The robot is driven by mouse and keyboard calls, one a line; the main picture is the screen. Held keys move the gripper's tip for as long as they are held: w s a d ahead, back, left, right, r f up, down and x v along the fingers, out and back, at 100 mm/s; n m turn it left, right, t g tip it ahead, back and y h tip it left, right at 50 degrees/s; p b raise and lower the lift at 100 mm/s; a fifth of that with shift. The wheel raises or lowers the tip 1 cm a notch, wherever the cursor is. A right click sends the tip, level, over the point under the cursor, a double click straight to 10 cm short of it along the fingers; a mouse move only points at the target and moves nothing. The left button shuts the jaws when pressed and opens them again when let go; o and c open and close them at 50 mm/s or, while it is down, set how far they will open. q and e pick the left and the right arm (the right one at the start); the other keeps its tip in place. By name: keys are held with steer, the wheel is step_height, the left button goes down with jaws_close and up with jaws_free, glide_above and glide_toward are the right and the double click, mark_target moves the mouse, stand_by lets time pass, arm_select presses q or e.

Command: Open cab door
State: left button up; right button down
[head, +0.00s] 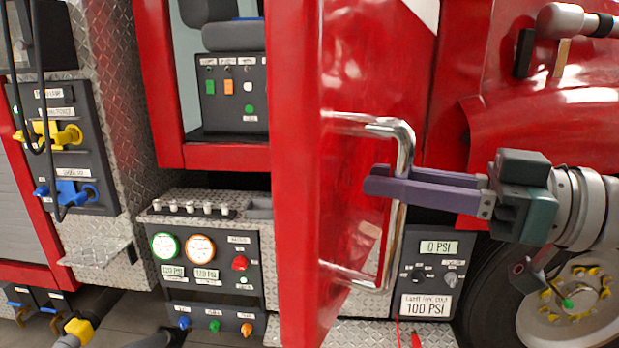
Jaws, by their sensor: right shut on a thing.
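The red cab door (296,225) stands open, swung out toward me, with its edge facing the camera. A chrome loop handle (405,150) is on the door's right-hand face. My right gripper (378,183) comes in from the right, its purple fingers shut on the upright bar of the handle. The fingers partly hide the bar. The cab opening shows left of the door, with a dark seat (234,36) and a switch panel (234,95) inside. My left gripper is not in view.
Below the opening are a diamond-plate step (195,200) and a gauge panel (205,262). A pressure panel (437,275) and a wheel (572,300) are at lower right. A panel with yellow and blue levers (68,150) is at left.

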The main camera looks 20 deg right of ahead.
stand_by(0.3)
steer(key=c, duration=0.7)
jaws_free()
steer(key=shift+b+v, duration=0.4)
steer(key=shift+v, duration=4.55)
